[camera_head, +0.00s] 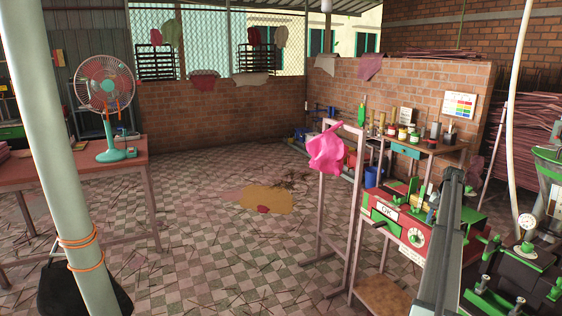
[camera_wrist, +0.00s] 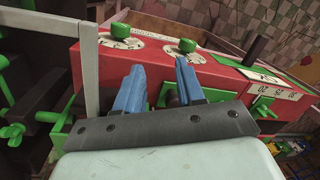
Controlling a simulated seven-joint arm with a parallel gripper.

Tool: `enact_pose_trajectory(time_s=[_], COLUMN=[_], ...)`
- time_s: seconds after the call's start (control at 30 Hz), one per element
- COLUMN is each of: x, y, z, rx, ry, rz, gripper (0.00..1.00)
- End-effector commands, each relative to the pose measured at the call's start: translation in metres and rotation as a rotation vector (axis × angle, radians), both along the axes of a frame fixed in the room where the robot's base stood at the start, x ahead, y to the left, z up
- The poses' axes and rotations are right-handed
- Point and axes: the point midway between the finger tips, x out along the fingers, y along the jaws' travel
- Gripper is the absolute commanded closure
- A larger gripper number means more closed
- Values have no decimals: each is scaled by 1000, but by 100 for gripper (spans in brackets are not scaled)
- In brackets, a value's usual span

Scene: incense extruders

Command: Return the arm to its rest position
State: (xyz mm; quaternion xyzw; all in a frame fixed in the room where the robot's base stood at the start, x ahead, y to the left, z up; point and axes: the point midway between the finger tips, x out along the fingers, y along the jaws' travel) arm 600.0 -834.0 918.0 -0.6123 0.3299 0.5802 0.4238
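My gripper (camera_wrist: 160,66) shows in the wrist view with its two blue fingers apart and nothing between them, so it is open and empty. Its fingers point toward a red machine (camera_wrist: 215,72) with green knobs and white dials. I cannot tell whether they touch it. In the head view the red machine (camera_head: 382,232), with a white dial, stands at the right. A long dark grey bar crosses in front of it. My gripper cannot be made out in the head view.
A pink cloth (camera_head: 327,150) hangs on a metal frame left of the red machine. A dark green-trimmed machine (camera_head: 520,262) stands at the right. A wooden bench (camera_head: 425,147) with jars is behind. A fan (camera_head: 107,90) stands on a table at left. The middle floor is mostly open.

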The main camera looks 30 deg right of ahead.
Motion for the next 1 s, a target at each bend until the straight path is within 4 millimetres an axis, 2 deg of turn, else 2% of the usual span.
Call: enact_pose_trajectory(time_s=[0.03,0.17,0.3,0.53,0.77,0.87,1.0], x=[9,31,50,69,65,56,35], y=[23,71,130,239,355,407,479], z=[-22,-71,-126,-215,-296,-328,-370], rx=[10,28,47,82,112,124,141], ry=[8,29,54,102,155,181,219], rz=[21,72,132,239,355,408,485], gripper=[62,62,62,62,62,62,62])
